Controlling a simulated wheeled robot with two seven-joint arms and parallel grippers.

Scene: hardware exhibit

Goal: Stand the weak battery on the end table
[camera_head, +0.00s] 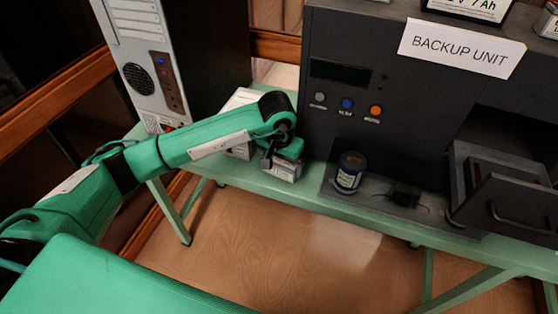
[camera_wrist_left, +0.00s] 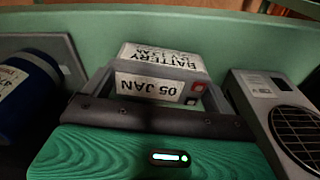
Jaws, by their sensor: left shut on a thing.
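My left gripper (camera_head: 278,158) reaches over the green bench (camera_head: 215,172) and is shut on a pale grey battery (camera_head: 288,172). In the left wrist view, the battery (camera_wrist_left: 160,62) sits between the two fingers of the left gripper (camera_wrist_left: 150,85). Its label reads "BATTERY" and "05 JAN", and red and dark terminals show at its right end. The battery is at or just above the bench top; I cannot tell whether it touches. The frames do not show whether it is the weak one, nor which surface is the end table. My right gripper is not in view.
The dark backup unit (camera_head: 385,75) stands right of the gripper, with an open drawer (camera_head: 505,195). A blue canister (camera_head: 350,172) stands on a dark mat. A grey box with a round grille (camera_wrist_left: 275,115) is close to the gripper. A computer tower (camera_head: 150,55) stands left.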

